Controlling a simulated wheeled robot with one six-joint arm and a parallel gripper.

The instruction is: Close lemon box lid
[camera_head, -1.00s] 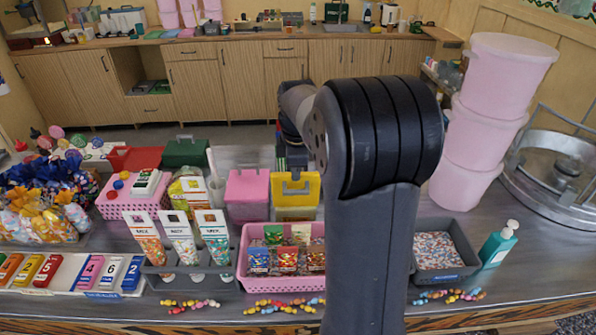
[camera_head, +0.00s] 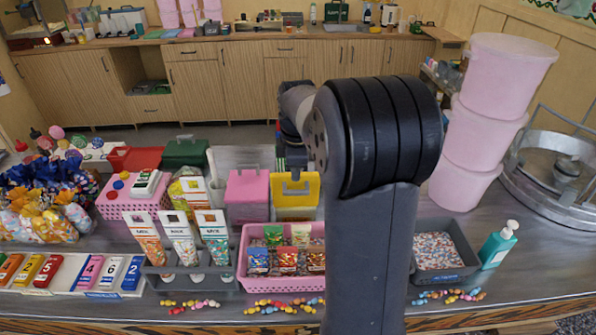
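The lemon box (camera_head: 296,213) stands on the counter, left of my arm and right of the pink-lidded box. Its yellow lid (camera_head: 281,199) shows above the box front, with a grey handle (camera_head: 296,187) on it. The lid appears to lie over the box top; I cannot tell whether it sits fully flush. My gripper (camera_head: 294,158) is a small dark shape just behind and above the lid, partly hidden by my arm. Its fingertips are not clear, and neither is any contact with the lid.
The pink-lidded box (camera_head: 246,188) stands close on the left. A pink basket (camera_head: 283,284) of packets is in front. A grey tray (camera_head: 464,270) and a soap bottle (camera_head: 497,246) are at right, before stacked pink tubs (camera_head: 470,140). Sweet tubes (camera_head: 181,238) stand front left.

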